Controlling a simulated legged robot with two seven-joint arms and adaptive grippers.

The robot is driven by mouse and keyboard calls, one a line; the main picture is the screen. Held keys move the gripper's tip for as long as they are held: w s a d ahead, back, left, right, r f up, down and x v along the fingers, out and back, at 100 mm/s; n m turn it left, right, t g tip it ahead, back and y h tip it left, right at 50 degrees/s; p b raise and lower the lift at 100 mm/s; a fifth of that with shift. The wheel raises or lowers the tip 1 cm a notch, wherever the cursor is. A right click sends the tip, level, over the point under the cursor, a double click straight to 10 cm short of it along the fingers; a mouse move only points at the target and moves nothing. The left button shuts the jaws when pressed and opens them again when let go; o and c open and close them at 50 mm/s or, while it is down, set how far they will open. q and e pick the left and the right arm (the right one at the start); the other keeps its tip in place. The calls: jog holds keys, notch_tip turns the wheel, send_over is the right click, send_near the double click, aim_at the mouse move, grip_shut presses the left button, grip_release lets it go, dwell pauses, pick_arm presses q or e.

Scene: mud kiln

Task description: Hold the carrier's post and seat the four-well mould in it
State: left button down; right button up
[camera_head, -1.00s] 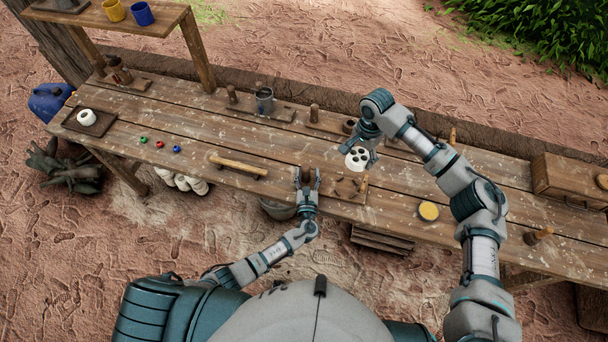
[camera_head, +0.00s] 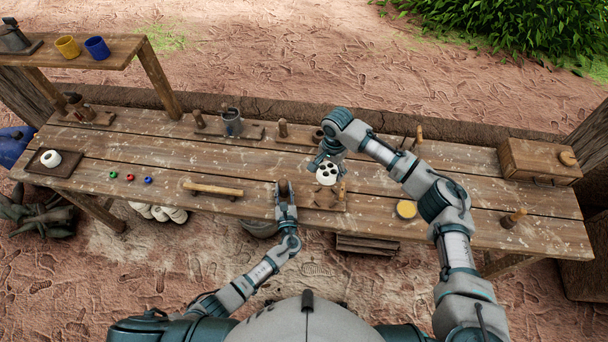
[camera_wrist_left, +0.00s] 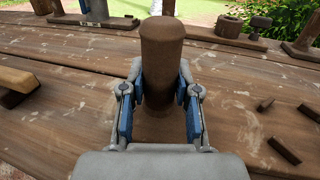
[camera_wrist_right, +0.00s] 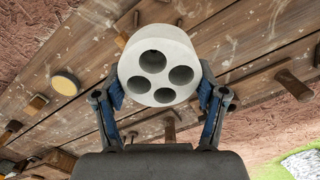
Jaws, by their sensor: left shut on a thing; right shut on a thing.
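The four-well mould (camera_head: 327,172) is a white round block with four dark holes. My right gripper (camera_head: 325,160) is shut on it; in the right wrist view the mould (camera_wrist_right: 160,65) sits between the fingers. The carrier's post (camera_wrist_left: 161,60) is a brown upright cylinder, and my left gripper (camera_wrist_left: 161,100) is shut around it. In the head view the left gripper (camera_head: 285,196) is at the bench's front edge. The carrier's board (camera_head: 325,197) lies right of the post, below the mould in the picture. Whether the mould touches it I cannot tell.
On the wooden bench (camera_head: 165,170) are a wooden-handled tool (camera_head: 213,189), small coloured rings (camera_head: 130,177) and a white ring on a dark board (camera_head: 35,163) at left. A yellow disc (camera_head: 406,209) and a wooden box (camera_head: 540,160) are to the right. Posts and a metal cup (camera_head: 232,124) line the back.

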send_near(322, 195)
jog(key=shift+s+d+f, duration=0.2)
jog(key=shift+f, duration=0.05)
jog(key=shift+a+f, duration=0.2)
jog(key=shift+f, duration=0.15)
jog(key=shift+a+t, duration=0.3)
jog(key=shift+d, duration=0.2)
jog(key=shift+d+f, duration=0.2)
jog(key=shift+f, duration=0.4)
jog(key=shift+a+f, duration=0.1)
jog(key=shift+f, duration=1.4)
jog(key=shift+f, duration=0.35)
